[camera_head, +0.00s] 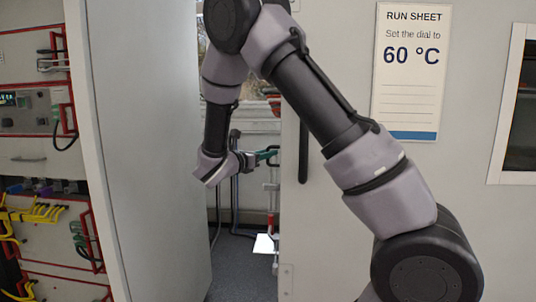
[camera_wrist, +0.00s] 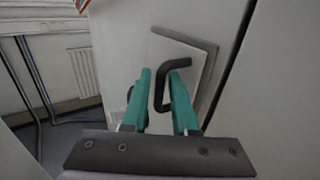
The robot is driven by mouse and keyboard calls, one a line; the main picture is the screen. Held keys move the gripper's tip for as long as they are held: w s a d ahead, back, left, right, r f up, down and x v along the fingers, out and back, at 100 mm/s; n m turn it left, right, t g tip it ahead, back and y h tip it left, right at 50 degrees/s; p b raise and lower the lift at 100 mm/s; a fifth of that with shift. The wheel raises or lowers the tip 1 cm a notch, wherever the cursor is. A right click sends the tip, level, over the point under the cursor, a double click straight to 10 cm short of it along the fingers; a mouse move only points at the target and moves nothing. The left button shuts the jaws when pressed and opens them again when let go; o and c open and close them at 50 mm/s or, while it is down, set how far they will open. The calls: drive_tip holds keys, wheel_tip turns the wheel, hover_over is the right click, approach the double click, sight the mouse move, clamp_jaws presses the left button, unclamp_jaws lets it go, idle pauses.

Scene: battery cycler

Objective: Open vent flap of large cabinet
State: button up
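The large cabinet (camera_head: 340,220) fills the right of the head view. In the wrist view, a pale flap (camera_wrist: 190,55) with a grey edge along its top and right is on a light panel. I take it to be the vent flap; I cannot tell whether it is ajar. A black bent handle (camera_wrist: 160,90) stands out from it. My gripper (camera_wrist: 162,72) has its two teal fingers apart, with the handle's upright part between them; contact cannot be told. In the head view my gripper (camera_head: 267,155) is beside the cabinet's left edge, and the flap is hidden.
A tall grey door or panel (camera_head: 150,150) stands left of my arm, with a narrow gap between it and the cabinet. Racks with cables (camera_head: 45,215) are at far left. A run sheet (camera_head: 410,70) reads 60 °C. A dark upright handle (camera_head: 303,150) is on the cabinet front.

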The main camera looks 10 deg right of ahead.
drive_tip(key=shift+w+d, duration=0.15)
drive_tip(key=shift+d, duration=0.05)
clamp_jaws()
idle(1.4)
